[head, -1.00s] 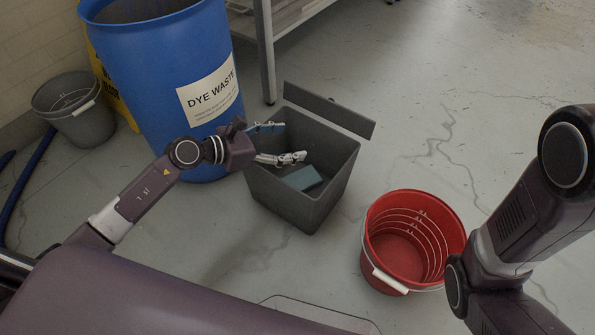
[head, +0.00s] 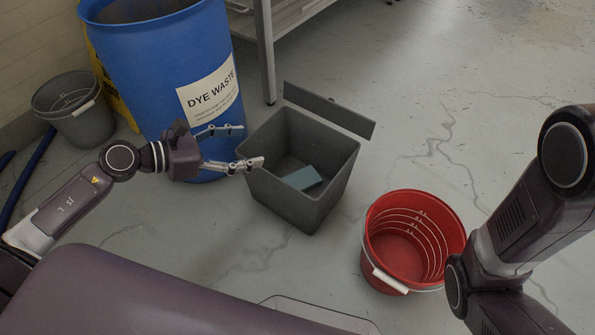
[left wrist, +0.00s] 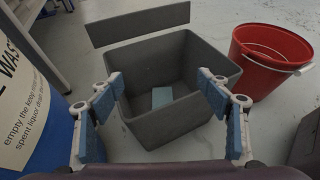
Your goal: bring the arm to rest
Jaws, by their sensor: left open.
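My left gripper (head: 250,147) is open and empty. In the head view it is at the left rim of the grey bin (head: 335,190), in front of the blue drum. The left wrist view shows its two blue-padded fingers (left wrist: 160,112) spread apart, with the bin (left wrist: 165,133) between and beyond them. A flat blue-grey block (head: 301,178) lies on the bin's floor, and it also shows in the left wrist view (left wrist: 162,97). My right arm (head: 510,235) is at the right of the head view; its gripper is out of sight.
A blue drum (head: 160,80) labelled DYE WASTE stands behind my left gripper. A red bucket (head: 415,240) stands right of the bin. A grey bucket (head: 75,115) is at the far left. A grey panel (head: 330,110) is behind the bin. Open floor lies at the upper right.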

